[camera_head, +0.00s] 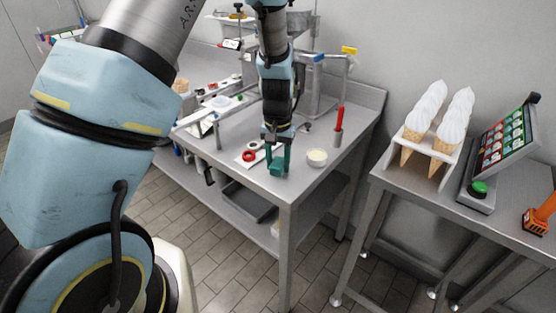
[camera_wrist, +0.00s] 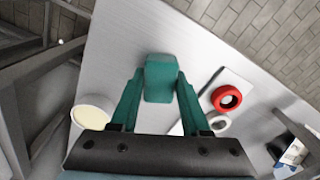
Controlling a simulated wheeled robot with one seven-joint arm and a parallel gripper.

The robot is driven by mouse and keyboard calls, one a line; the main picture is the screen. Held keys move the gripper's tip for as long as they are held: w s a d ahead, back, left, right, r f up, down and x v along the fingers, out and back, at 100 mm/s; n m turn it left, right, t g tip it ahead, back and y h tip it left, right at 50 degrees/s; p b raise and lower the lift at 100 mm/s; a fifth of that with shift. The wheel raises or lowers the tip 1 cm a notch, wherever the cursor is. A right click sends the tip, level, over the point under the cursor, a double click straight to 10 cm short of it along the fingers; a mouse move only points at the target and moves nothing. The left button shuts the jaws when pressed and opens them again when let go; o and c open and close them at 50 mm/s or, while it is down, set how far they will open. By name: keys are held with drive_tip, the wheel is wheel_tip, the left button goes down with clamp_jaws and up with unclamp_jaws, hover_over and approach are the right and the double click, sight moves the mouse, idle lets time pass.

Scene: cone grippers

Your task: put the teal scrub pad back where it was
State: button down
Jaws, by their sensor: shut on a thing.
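The teal scrub pad (camera_wrist: 160,78) is a small block between the two teal fingers of my gripper (camera_wrist: 160,84) in the wrist view. The fingers touch it on both sides, so my gripper is shut on it. In the head view my gripper (camera_head: 278,165) points down over the front part of the steel table (camera_head: 300,187). There the pad and the fingers share one colour and are hard to tell apart. I cannot tell whether the pad touches the table top or is held just above it.
A round cream-filled tub (camera_head: 317,157) stands right of my gripper. A red-handled upright tool (camera_head: 340,119) stands behind. A cone stand (camera_head: 433,162) is on the right table.

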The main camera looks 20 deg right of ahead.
sight(278, 162)
drive_tip(key=shift+f, duration=0.1)
drive_tip(key=c, duration=0.8)
unclamp_jaws()
drive_tip(key=shift+f, duration=0.1)
drive_tip(key=shift+c, duration=0.2)
drive_tip(key=o, duration=0.5)
drive_tip(key=shift+c, duration=0.2)
wheel_tip(278, 162, up, 12)
drive_tip(key=b, duration=0.4)
drive_tip(key=s+a+n, duration=0.2)
drive_tip(key=a+n, duration=0.1)
drive_tip(key=a, duration=1.2)
drive_tip(key=s+a+n+t, duration=0.1)
drive_tip(key=s+a+n, duration=0.1)
drive_tip(key=a, duration=1.3)
drive_tip(key=shift+n+p, duration=0.3)
drive_tip(key=shift+n, duration=0.4)
